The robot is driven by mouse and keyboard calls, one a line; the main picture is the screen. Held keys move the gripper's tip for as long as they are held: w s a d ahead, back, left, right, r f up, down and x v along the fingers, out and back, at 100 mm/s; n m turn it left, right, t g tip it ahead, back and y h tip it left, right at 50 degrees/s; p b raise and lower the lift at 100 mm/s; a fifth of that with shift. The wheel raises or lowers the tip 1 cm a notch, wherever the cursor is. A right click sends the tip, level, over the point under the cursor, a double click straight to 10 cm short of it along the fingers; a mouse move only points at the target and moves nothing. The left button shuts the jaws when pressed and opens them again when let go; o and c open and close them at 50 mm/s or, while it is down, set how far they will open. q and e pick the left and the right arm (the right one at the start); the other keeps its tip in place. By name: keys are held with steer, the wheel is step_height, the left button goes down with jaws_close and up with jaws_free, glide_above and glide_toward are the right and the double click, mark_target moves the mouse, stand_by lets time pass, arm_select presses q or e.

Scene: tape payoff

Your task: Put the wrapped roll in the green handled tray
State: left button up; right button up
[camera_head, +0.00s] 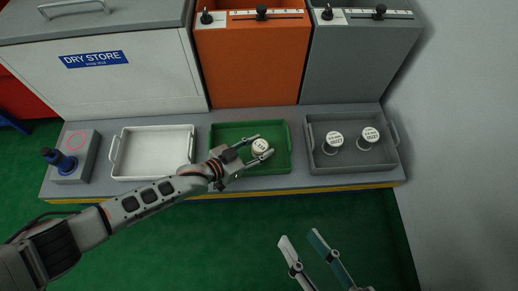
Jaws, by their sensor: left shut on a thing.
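A wrapped roll with a white labelled top (260,146) is between the fingers of my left gripper (263,148). The gripper is shut on it, over the green handled tray (283,165). I cannot tell whether the roll touches the tray floor. The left arm hides part of the tray's left side. My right gripper (302,238) is low in the picture, in front of the ledge, with its two fingers apart and nothing between them.
A white tray (150,166) stands empty on the left. A grey tray (352,164) on the right holds two white-topped rolls (334,139) (370,135). Orange (252,70) and grey (360,65) bins stand behind.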

arm_select(q)
steer(key=f, duration=0.2)
steer(key=shift+s+f+b, duration=0.3)
steer(key=shift+w, duration=0.1)
steer(key=shift+w+r, duration=0.1)
steer(key=shift+r, duration=0.15)
steer(key=shift+f, duration=0.3)
steer(key=o, duration=1.1)
steer(key=shift+o, duration=0.2)
steer(key=shift+r, duration=0.1)
arm_select(e)
steer(key=shift+s+a+f+m, duration=0.1)
steer(key=shift+s+a+m, duration=0.05)
steer(key=shift+a+m, duration=0.5)
